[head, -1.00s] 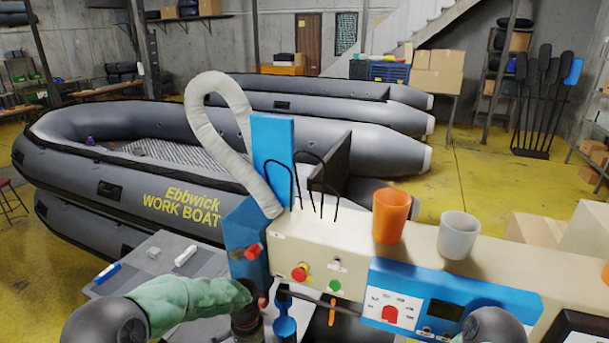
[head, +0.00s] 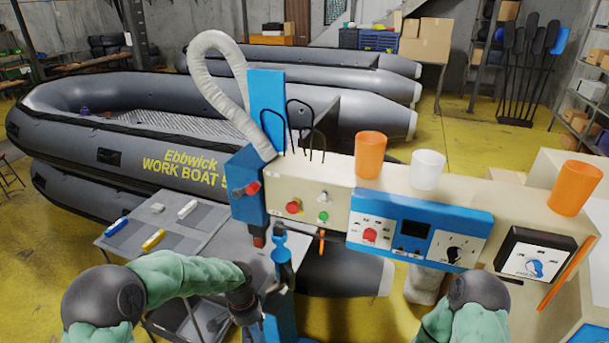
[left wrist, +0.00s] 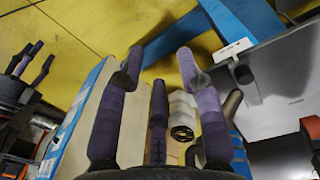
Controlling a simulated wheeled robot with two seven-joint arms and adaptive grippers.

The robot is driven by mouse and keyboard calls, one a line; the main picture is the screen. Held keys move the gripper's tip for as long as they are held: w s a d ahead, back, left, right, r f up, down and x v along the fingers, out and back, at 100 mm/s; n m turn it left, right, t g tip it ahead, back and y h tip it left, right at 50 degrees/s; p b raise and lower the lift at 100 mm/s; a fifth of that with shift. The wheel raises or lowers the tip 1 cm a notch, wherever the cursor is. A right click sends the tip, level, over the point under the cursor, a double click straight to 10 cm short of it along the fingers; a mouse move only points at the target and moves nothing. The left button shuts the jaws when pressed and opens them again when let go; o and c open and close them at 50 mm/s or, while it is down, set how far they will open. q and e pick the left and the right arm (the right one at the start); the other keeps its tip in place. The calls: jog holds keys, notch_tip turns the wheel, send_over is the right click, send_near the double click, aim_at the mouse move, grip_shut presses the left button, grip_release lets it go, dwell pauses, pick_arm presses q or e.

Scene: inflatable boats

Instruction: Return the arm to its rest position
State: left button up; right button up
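My left arm comes in from the left in a green sleeve, bent across the front of the grey table. My left gripper (head: 258,316) is dark and low in the head view, in front of the blue machine stand, and partly blends into it. In the left wrist view its purple-grey fingers (left wrist: 160,66) are spread with nothing between them. My right arm's green sleeve shows at the bottom right of the head view, its gripper out of that view. Another dark hand, seemingly my right gripper (left wrist: 30,68), shows at the left of the left wrist view, fingers apart.
A beige and blue machine (head: 330,192) with knobs stands close ahead. Two orange cups (head: 370,155) (head: 575,188) and a white cup (head: 427,170) stand on it. Markers lie on the grey table (head: 205,262). Grey inflatable boats (head: 75,140) lie behind.

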pick_arm(q)
jog(key=s+d+f+n+h+b, duration=0.1)
jog(key=s+f+n+b, duration=0.3)
jog(key=s+f, duration=0.7)
jog(key=s+d+f+n+h+b, duration=0.2)
jog(key=s+d+f+n+b, duration=0.2)
jog(key=f, duration=1.4)
jog(key=s+b, duration=0.3)
jog(key=s, duration=0.4)
jog(key=shift+s+n+t+b, duration=0.2)
jog(key=shift+n+t+b, duration=0.1)
